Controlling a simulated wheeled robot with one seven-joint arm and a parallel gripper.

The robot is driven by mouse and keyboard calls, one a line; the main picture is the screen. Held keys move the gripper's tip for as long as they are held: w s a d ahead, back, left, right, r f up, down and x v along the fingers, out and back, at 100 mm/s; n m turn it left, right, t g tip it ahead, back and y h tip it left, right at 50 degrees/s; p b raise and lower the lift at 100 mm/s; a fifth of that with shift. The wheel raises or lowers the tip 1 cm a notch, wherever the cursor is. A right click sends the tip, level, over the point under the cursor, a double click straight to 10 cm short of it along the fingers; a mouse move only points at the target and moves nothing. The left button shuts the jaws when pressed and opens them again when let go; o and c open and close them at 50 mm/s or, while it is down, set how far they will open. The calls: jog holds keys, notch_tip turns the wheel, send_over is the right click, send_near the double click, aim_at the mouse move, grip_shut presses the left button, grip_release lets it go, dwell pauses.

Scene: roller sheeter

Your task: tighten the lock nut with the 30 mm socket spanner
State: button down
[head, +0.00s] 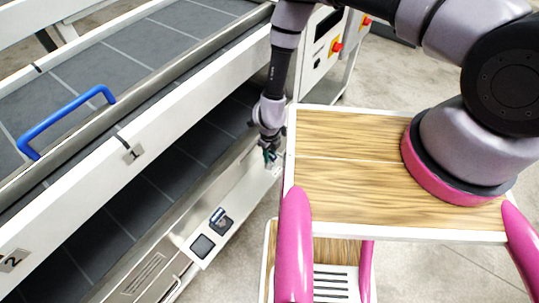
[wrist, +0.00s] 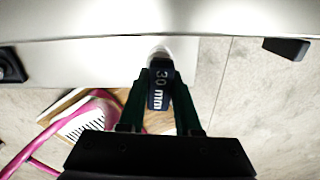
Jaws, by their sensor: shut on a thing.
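My gripper (head: 269,156) reaches down beside the long pale ledge of the sheeter in the head view. In the wrist view my gripper (wrist: 160,82) is shut on the 30 mm socket spanner (wrist: 161,88), a dark blue tool with white "30 mm" lettering. Its far end meets a pale rounded piece (wrist: 160,53) at the edge of a white surface. I cannot tell whether that piece is the socket or part of the machine. The lock nut cannot be made out; the spanner or gripper may hide it.
The ledge (head: 234,192) carries a dark pad with a blue-marked tool (head: 218,216) and an empty dark pad (head: 202,246). A blue handle (head: 66,122) is on the sheeter's guard. A dark block (wrist: 286,48) shows in the wrist view. Floor (head: 435,255) lies open at right.

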jog(key=shift+r, duration=1.4)
jog(key=shift+r, duration=2.55)
